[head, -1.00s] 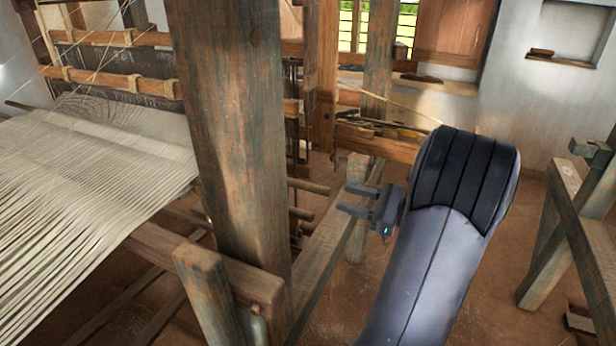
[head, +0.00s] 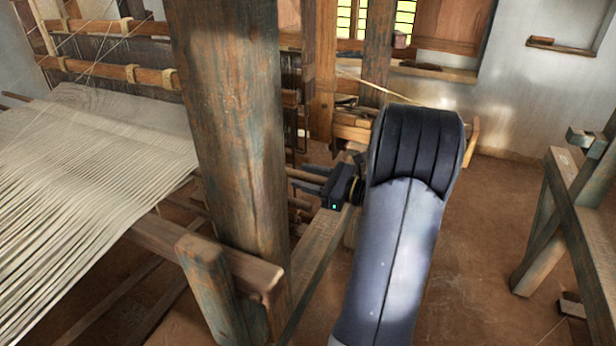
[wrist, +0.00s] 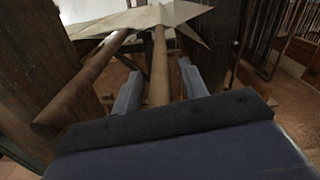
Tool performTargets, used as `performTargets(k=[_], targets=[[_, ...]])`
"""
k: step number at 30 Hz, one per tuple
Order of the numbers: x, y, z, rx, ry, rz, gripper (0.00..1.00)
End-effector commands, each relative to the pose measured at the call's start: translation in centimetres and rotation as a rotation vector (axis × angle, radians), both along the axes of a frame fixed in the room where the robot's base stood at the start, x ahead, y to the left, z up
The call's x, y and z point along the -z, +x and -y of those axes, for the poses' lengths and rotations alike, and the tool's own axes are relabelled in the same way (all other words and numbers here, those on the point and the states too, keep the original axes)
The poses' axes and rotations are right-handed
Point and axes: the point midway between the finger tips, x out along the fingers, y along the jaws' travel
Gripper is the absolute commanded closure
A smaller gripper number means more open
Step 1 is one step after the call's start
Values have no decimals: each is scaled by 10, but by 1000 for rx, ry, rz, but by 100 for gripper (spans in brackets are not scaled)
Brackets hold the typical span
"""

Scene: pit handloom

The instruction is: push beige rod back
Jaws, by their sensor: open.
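A beige rod (wrist: 160,65) runs away from me between my two fingers in the wrist view. Its near end is hidden behind the gripper body, so contact cannot be told. In the head view a pale rod (head: 303,174) sticks out to the right from the loom, close to my fingers. A thicker brown rod (wrist: 85,85) lies to the left of my fingers in the wrist view, apart from them. My gripper (head: 308,184) is open and points left toward the loom, just right of the big post. Its fingers (wrist: 160,70) straddle the rod without visibly gripping it.
A thick wooden post (head: 232,150) stands just left of my gripper. A beam (head: 318,255) runs below it. White warp threads (head: 90,170) spread at left. A wooden frame (head: 575,210) stands at right, with open floor (head: 490,240) between.

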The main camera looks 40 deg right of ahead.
Motion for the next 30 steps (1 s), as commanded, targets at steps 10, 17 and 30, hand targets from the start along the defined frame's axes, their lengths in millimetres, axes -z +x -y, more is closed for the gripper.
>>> performTargets(k=[10, 17, 30], targets=[[0, 0, 0, 0, 0, 0, 77], [0, 0, 0, 0, 0, 0, 96], [0, -2, -2, 0, 0, -1, 100]])
